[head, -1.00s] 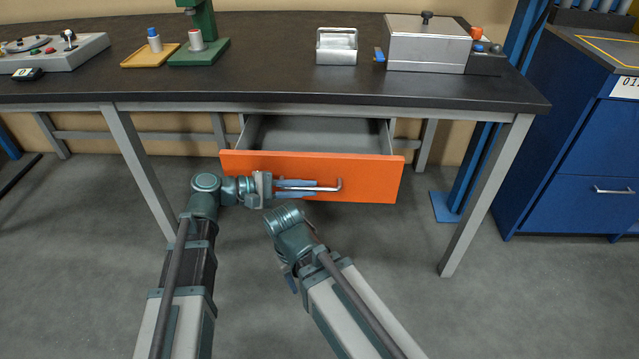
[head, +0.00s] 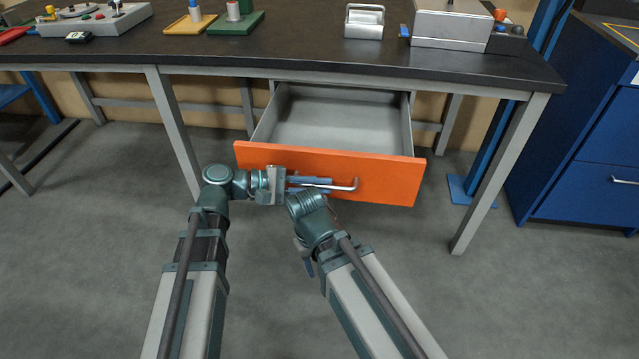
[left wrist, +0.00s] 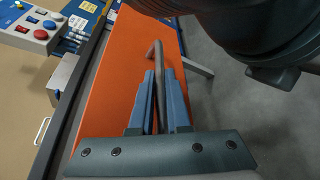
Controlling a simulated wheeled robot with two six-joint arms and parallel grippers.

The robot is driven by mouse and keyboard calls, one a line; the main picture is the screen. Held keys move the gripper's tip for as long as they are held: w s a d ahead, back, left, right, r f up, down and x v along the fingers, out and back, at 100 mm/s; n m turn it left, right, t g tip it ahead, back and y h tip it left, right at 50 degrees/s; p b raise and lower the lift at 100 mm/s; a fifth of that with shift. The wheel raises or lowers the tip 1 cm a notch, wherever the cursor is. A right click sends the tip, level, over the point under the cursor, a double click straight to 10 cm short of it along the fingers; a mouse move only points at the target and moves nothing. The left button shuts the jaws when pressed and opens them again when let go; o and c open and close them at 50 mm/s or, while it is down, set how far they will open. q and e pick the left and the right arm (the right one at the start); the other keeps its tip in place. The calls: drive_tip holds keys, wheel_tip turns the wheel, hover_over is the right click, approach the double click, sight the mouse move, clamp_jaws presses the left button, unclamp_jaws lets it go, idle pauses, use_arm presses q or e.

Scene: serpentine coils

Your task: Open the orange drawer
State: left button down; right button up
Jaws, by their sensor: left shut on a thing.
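The orange drawer (head: 390,180) is under the dark workbench and stands well out, with its empty grey inside (head: 335,130) showing. Its metal bar handle (head: 345,188) runs across the front. My left gripper (head: 310,184) is shut on the handle, its blue fingers lying along the bar. In the left wrist view the two fingers (left wrist: 160,105) close around the handle (left wrist: 158,62), with the orange front (left wrist: 115,90) behind. My right arm shows just below the drawer front, but its fingertips are mostly hidden behind its own links.
On the workbench (head: 300,50) are a metal caddy (head: 364,26), a grey lidded box (head: 450,25), a green stand (head: 238,22) and a control panel (head: 95,20). A table leg (head: 485,190) stands right of the drawer. A blue cabinet (head: 580,160) is farther right. The floor is clear.

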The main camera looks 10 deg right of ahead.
use_arm(q)
drive_tip(key=c, duration=0.9)
unclamp_jaws()
drive_tip(key=shift+p+v, duration=1.5)
drive_tip(key=shift+v, duration=5.4)
drive_tip(key=shift+f, duration=0.15)
